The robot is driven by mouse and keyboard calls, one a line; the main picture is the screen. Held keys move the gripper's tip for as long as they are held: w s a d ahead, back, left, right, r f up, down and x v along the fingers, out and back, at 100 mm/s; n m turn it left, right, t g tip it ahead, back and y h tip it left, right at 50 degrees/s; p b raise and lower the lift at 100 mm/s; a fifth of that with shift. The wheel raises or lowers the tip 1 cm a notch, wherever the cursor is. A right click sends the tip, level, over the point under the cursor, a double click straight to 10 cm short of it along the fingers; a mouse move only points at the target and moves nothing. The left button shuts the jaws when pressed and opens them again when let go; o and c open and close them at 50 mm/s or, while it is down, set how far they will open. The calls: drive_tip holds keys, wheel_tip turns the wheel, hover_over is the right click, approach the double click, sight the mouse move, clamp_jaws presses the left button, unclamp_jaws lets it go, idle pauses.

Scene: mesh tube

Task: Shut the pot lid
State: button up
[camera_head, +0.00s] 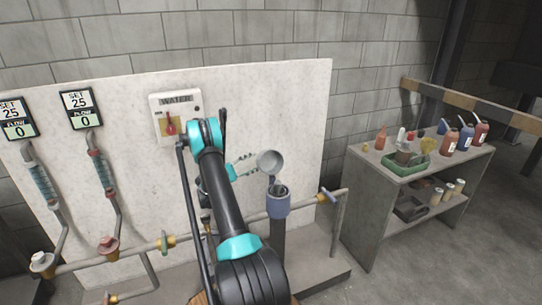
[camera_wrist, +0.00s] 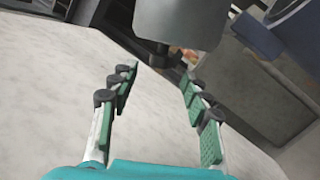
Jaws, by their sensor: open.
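The pot lid (camera_head: 270,162) is a grey round cap, tilted open with its hollow side showing, above the blue-collared pot (camera_head: 278,207) on a dark upright pipe. In the wrist view the grey lid (camera_wrist: 182,22) fills the top middle, with a dark small part below it. The blue collar (camera_wrist: 296,32) shows at the top right. My gripper (camera_head: 250,166) is open just left of the lid in the head view. In the wrist view its green-padded fingers (camera_wrist: 160,78) are spread and empty, with the lid beyond the fingertips. Whether any finger touches the lid is unclear.
A pale panel (camera_head: 120,130) with a water switch box (camera_head: 176,115) stands behind my arm. Pipes with valves (camera_head: 165,241) run along its front. A grey shelf (camera_head: 362,200) with bottles and a green tray (camera_head: 407,164) stands to the right.

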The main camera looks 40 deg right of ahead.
sight(271, 154)
drive_tip(key=x, duration=0.9)
drive_tip(key=shift+r, duration=0.1)
clamp_jaws()
